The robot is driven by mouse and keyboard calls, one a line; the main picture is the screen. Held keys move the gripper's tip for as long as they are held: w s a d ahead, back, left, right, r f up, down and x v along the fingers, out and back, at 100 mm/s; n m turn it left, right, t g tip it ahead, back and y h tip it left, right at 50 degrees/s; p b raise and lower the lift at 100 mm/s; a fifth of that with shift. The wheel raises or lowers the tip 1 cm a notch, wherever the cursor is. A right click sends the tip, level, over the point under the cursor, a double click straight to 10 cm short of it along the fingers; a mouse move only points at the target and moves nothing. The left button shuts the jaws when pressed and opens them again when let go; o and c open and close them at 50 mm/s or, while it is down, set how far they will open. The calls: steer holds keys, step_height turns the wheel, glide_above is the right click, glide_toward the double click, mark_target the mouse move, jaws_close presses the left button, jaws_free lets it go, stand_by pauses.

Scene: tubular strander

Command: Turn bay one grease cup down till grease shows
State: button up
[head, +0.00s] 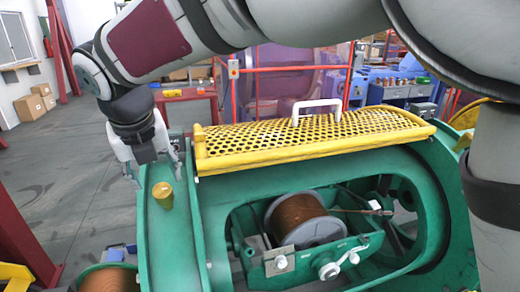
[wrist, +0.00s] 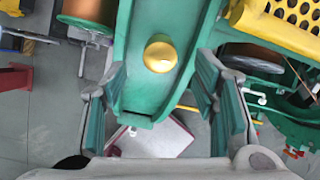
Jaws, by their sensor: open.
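A small brass-yellow grease cup (head: 163,195) stands on the green frame (head: 158,235) at the left end of the machine bay. In the wrist view the cup (wrist: 160,54) shows from above as a round domed cap on the green beam. My gripper (head: 156,178) is above and behind the cup in the head view. In the wrist view my gripper (wrist: 160,105) is open, with one finger on each side of the beam. The cup is beyond the fingertips and not between them. Nothing is held. No grease can be made out around the cup.
A yellow perforated guard (head: 310,138) with a white handle (head: 316,110) lies just right of the cup. A copper wire spool (head: 303,218) sits in the bay opening. Another copper spool (head: 108,281) is at lower left. Open floor (head: 75,180) lies to the left.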

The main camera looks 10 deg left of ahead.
mark_target(161, 188)
steer(key=x, duration=0.7)
steer(key=shift+p, duration=0.4)
steer(key=shift+c, duration=0.6)
steer(key=c, duration=1)
